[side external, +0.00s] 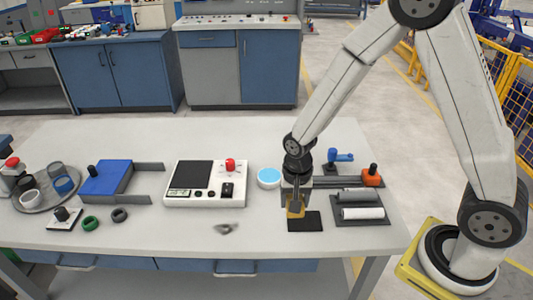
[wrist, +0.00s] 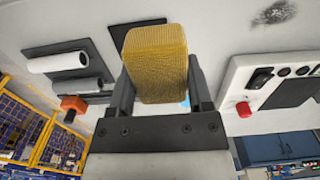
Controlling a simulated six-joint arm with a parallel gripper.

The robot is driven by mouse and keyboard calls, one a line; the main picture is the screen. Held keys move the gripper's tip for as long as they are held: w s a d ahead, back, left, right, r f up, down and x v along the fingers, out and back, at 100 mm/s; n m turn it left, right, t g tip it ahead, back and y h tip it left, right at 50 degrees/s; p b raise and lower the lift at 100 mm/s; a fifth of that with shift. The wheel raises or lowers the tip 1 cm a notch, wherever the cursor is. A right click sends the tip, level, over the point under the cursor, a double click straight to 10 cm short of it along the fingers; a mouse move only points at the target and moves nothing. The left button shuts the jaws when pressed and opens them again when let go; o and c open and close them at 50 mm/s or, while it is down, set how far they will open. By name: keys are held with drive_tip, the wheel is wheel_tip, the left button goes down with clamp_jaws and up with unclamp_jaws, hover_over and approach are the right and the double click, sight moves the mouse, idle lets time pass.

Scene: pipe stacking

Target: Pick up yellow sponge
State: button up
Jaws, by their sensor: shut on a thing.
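The yellow sponge (wrist: 156,60) is a textured block between the two fingers of my gripper (wrist: 158,88) in the wrist view. The gripper is shut on it, with a finger at each side. In the side view, my gripper (side external: 296,202) points down and the sponge (side external: 295,212) shows partly at its fingertips, partly hidden by the fingers. They are at the left edge of a black pad (side external: 305,221) on the table. The pad also shows behind the sponge in the wrist view (wrist: 119,34). I cannot tell how far the sponge is above the pad.
A grey holder with white and grey pipes (side external: 362,213) lies right of my gripper. A blue-topped round dish (side external: 269,177) and a white control box with a red knob (side external: 205,184) stand to the left. The white table (side external: 180,235) is mostly clear in front.

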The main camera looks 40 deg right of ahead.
drive_tip(key=shift+s+d+r, duration=0.1)
drive_tip(key=shift+s+r, duration=0.3)
drive_tip(key=shift+s, duration=0.5)
drive_tip(key=shift+s+r, duration=0.35)
drive_tip(key=shift+s, duration=0.5)
drive_tip(key=o, duration=0.7)
drive_tip(key=c, duration=0.6)
drive_tip(key=w+a+f, duration=0.1)
drive_tip(key=w+a, duration=0.3)
drive_tip(key=w, duration=0.3)
drive_tip(key=w+a+f, duration=0.2)
drive_tip(key=w+a, duration=0.3)
drive_tip(key=w, duration=0.2)
drive_tip(key=w+a+f, duration=0.2)
drive_tip(key=w+a, duration=0.3)
drive_tip(key=w, duration=0.2)
drive_tip(key=shift+w, duration=0.2)
